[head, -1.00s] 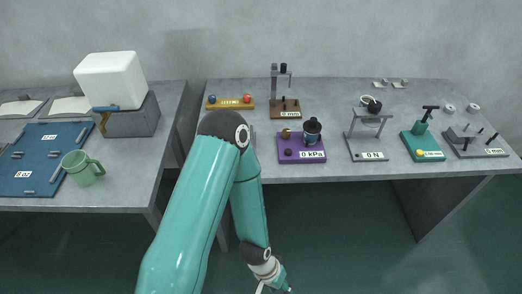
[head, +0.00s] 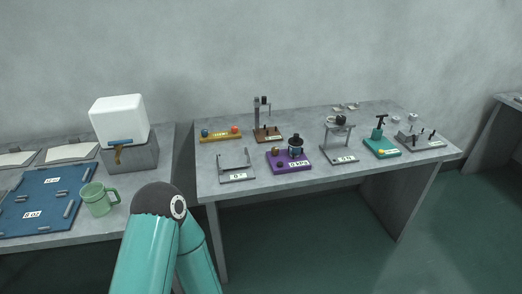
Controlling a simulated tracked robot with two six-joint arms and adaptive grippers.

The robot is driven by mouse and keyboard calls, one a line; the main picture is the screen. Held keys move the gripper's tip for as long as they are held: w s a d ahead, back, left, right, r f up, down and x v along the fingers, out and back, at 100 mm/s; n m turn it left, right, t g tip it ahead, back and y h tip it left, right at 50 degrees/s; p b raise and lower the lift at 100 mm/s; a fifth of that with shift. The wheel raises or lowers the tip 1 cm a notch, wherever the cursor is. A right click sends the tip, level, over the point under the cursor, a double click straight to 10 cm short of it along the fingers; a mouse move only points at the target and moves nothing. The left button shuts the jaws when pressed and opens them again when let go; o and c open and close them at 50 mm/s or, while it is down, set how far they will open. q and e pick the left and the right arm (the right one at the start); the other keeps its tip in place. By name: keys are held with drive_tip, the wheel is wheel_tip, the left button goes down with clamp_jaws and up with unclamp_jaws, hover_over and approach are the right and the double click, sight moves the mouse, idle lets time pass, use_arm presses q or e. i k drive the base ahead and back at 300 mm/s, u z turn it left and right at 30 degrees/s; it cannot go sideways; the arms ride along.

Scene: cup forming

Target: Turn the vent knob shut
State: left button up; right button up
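A purple device (head: 274,164) with a label reading about 0 kPa stands on the right-hand table, near its front edge. A black and blue round vessel (head: 296,147) sits upright on it. Two small knobs are on its left part: a brownish one (head: 276,154) behind and a dark one (head: 280,165) in front. I cannot tell which is the vent knob or how it is turned. Neither gripper shows; a teal arm of mine rises at the bottom, left of the device, its wrist out of frame.
A grey U-shaped stand (head: 236,176) is left of the purple device, and a grey stand with a raised platform (head: 339,156) is right of it. A green device (head: 382,148) stands farther right. A green mug (head: 97,199) and a blue tray (head: 40,221) are on the left table.

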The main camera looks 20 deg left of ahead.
sight(275, 149)
drive_tip(key=u, duration=0.15)
drive_tip(key=i, duration=1)
drive_tip(key=z, duration=0.05)
